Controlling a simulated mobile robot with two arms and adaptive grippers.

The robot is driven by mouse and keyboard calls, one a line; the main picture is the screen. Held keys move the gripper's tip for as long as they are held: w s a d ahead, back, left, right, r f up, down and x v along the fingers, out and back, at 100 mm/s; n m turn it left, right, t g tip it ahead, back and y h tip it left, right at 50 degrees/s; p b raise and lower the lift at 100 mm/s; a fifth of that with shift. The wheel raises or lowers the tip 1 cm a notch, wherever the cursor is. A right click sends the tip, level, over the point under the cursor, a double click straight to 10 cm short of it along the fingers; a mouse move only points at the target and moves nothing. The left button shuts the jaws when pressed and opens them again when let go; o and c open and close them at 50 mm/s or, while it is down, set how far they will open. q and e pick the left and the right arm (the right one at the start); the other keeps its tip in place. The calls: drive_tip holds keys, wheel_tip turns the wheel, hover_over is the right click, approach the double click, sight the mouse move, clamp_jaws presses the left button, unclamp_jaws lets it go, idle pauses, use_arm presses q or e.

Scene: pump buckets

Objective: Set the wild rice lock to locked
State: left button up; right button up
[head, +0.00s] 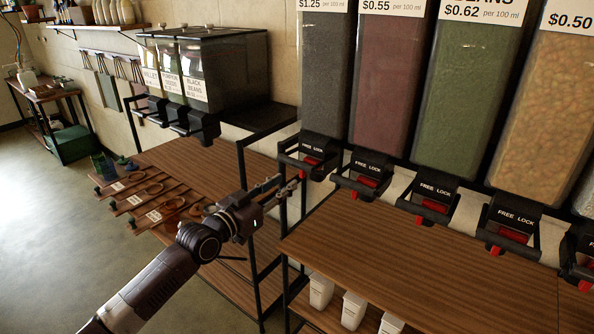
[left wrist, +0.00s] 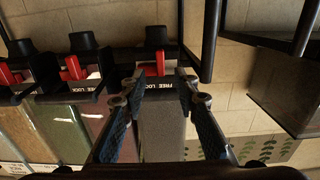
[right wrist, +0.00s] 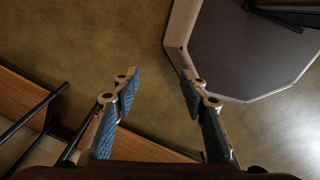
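The dispenser with dark grains (head: 325,65), under the $1.25 price, is the leftmost of the tall row. Its name is cut off, so I cannot read whether it is wild rice. Its black outlet (head: 318,144) is marked FREE and LOCK and has a red lever (head: 310,161); I cannot tell the lever's setting. The red lever also shows in the left wrist view (left wrist: 150,55). My left gripper (head: 289,185) is just below and left of this outlet, with its fingers apart and nothing between them. My right gripper (right wrist: 157,85) is open and empty over the floor.
Similar dispensers with red levers, such as the green-grain one (head: 466,90), continue to the right. A wooden counter (head: 400,250) lies below them, with white containers (head: 353,310) underneath. Smaller bins (head: 205,75) stand at left above a wooden shelf (head: 215,165) with scoops.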

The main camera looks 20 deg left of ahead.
sight(301, 172)
use_arm(q)
drive_tip(key=x, duration=0.5)
drive_tip(key=shift+p, duration=0.35)
drive_tip(key=shift+x, duration=1)
drive_tip(key=shift+a+f, duration=0.1)
drive_tip(key=shift+f, duration=0.05)
use_arm(e)
drive_tip(key=shift+w+a+r, duration=0.25)
drive_tip(key=shift+a, duration=0.2)
drive_tip(key=shift+w+a+r, duration=0.2)
drive_tip(key=shift+a+r, duration=0.05)
drive_tip(key=shift+a, duration=0.15)
use_arm(q)
drive_tip(key=shift+c, duration=0.5)
use_arm(e)
drive_tip(key=shift+d, duration=0.15)
use_arm(q)
clamp_jaws()
use_arm(e)
drive_tip(key=shift+d, duration=0.3)
